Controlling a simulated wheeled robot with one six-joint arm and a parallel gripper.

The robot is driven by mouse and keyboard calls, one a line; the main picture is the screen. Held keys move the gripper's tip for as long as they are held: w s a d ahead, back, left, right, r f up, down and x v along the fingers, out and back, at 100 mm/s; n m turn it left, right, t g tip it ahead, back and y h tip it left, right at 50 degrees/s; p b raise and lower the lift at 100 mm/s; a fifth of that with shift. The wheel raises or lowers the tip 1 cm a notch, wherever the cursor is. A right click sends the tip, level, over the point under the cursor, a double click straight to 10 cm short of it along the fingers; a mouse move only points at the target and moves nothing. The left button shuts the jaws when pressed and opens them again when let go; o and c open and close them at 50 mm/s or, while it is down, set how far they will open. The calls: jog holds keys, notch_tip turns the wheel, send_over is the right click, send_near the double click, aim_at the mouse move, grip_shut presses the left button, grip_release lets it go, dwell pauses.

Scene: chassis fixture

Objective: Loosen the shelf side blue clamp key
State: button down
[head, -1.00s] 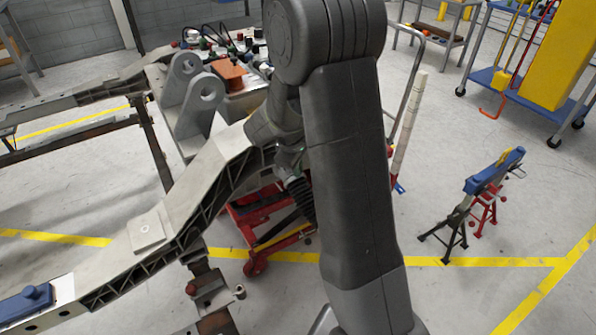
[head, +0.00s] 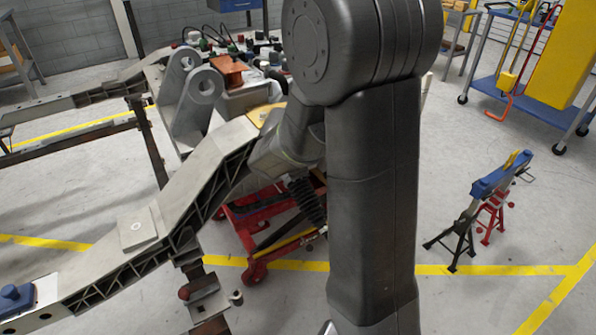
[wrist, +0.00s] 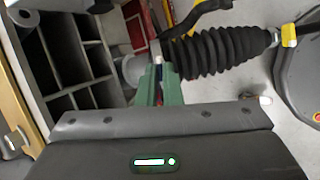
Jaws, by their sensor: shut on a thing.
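My gripper (wrist: 160,88) shows green fingers in the wrist view, closed on a small part that is mostly hidden between them. A sliver of blue shows there, but I cannot tell for sure that it is the clamp key. In the head view my arm hides the gripper, which is beside the grey chassis rail (head: 190,203). A blue clamp with a knob (head: 14,297) sits on the rail's near end at the left edge. A black ribbed boot (wrist: 215,52) lies just beyond the fingers in the wrist view.
A red wheeled jack (head: 262,225) stands under the rail. A stand with a blue top (head: 500,175) is on the floor at right, and a blue cart (head: 525,105) is behind it. A grey lug bracket (head: 190,100) rises from the rail. Floor at right is mostly open.

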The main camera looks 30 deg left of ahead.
jog(key=shift+n, duration=0.5)
jog(key=c, duration=1.6)
grip_release()
jog(key=p+v, duration=0.3)
jog(key=v, duration=1.1)
jog(key=shift+s+d+f, duration=0.1)
jog(key=shift+d+f, duration=0.05)
jog(key=shift+d, duration=0.05)
jog(key=shift+f, duration=0.1)
jog(key=b+x, duration=0.3)
jog(key=x, duration=1)
jog(key=shift+w+a+f, duration=0.2)
jog(key=shift+w+f, duration=0.05)
jog(key=shift+w, duration=0.1)
